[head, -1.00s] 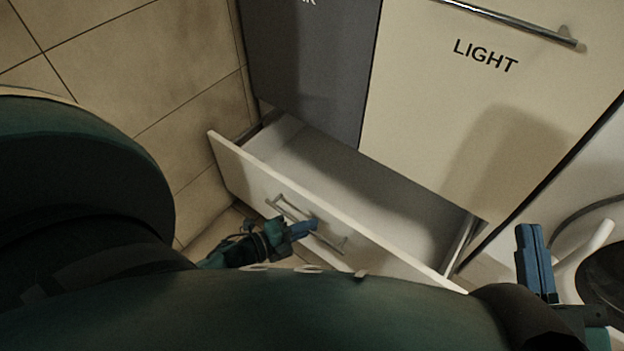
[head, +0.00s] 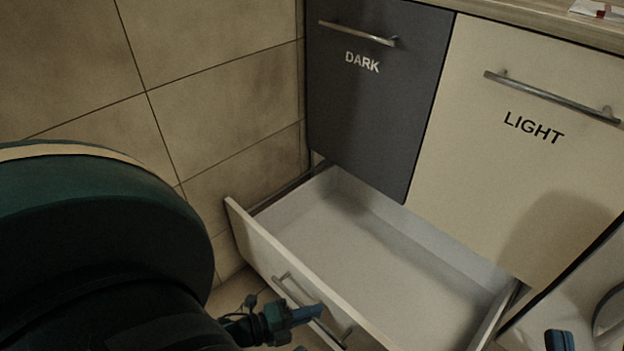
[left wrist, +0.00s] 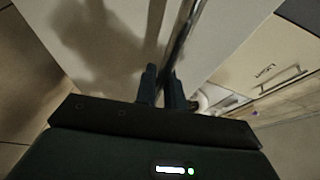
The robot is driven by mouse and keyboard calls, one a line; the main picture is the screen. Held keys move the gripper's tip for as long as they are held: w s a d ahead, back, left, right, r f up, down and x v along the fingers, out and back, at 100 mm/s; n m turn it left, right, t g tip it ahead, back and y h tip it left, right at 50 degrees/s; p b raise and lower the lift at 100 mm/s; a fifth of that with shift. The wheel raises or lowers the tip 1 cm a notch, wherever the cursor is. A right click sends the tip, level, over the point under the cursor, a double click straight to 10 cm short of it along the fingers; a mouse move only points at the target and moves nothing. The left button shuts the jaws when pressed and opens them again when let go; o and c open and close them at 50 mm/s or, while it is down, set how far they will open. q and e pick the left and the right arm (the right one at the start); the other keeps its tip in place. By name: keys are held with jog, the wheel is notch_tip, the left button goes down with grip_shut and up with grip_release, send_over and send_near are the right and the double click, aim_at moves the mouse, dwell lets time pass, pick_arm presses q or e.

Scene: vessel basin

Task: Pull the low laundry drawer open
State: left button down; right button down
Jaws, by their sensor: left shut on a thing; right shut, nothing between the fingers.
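The low laundry drawer (head: 262,243) stands well out from the cabinet in the head view. Its white inside is empty where I can see it. A metal bar handle (head: 284,284) runs along its front, and the bar also shows in the left wrist view (left wrist: 181,35). My left gripper (head: 312,313) is shut on this handle; in the left wrist view its fingers (left wrist: 164,90) lie on either side of the bar. My right gripper (head: 559,341) shows only as blue fingertips at the bottom right, shut and empty, apart from the drawer.
Above the drawer are a dark front marked DARK (head: 375,110) and a cream front marked LIGHT (head: 530,170), both closed with bar handles. A tiled wall (head: 215,90) stands close at the left. A rounded white thing (head: 608,315) is at the lower right edge.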

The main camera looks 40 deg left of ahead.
pick_arm(q)
jog(key=c, duration=1.8)
grip_release()
jog(key=p+v, duration=0.2)
jog(key=v, duration=1.1)
jog(key=shift+a+p, duration=0.1)
jog(key=shift+p, duration=0.25)
